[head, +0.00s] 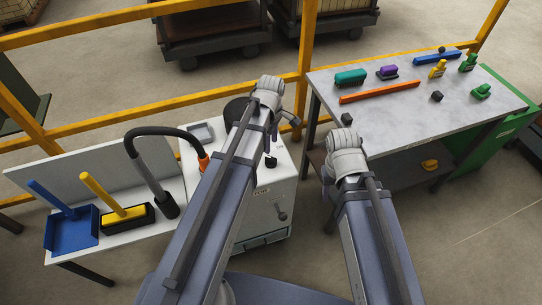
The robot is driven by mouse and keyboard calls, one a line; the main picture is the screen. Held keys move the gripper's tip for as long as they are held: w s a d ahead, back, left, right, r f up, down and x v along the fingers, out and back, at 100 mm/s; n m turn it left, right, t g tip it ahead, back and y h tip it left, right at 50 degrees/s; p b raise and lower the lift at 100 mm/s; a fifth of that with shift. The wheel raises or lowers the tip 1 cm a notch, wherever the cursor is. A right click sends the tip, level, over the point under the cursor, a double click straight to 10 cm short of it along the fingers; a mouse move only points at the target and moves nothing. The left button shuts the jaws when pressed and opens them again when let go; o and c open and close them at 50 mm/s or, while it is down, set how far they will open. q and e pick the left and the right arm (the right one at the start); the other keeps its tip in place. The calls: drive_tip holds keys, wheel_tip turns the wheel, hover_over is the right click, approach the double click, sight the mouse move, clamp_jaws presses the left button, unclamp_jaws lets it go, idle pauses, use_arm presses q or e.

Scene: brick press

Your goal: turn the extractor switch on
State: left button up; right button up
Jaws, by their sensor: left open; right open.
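A white cabinet (285,185) stands at the centre, behind and between my arms. It has a small black switch-like part (271,161) near its top front edge, and a label and a grey lever (281,214) on its front. I cannot tell for sure which of these is the extractor switch. A black bent hose (150,133) with an orange end arches at the cabinet's left. My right gripper (348,119) is open beside the grey table's left edge. Their fingers are largely hidden by the wrists.
The grey table (400,125) at right carries brushes, coloured bars and small parts. A yellow railing (120,124) runs behind. Open floor lies at lower right.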

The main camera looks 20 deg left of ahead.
sight(271, 158)
use_arm(q)
drive_tip(key=shift+f, duration=0.15)
wheel_tip(271, 158, down, 8)
drive_tip(key=b, duration=0.7)
drive_tip(key=shift+r+b, duration=0.2)
drive_tip(key=shift+b, duration=0.2)
drive_tip(key=shift+r, duration=0.1)
clamp_jaws()
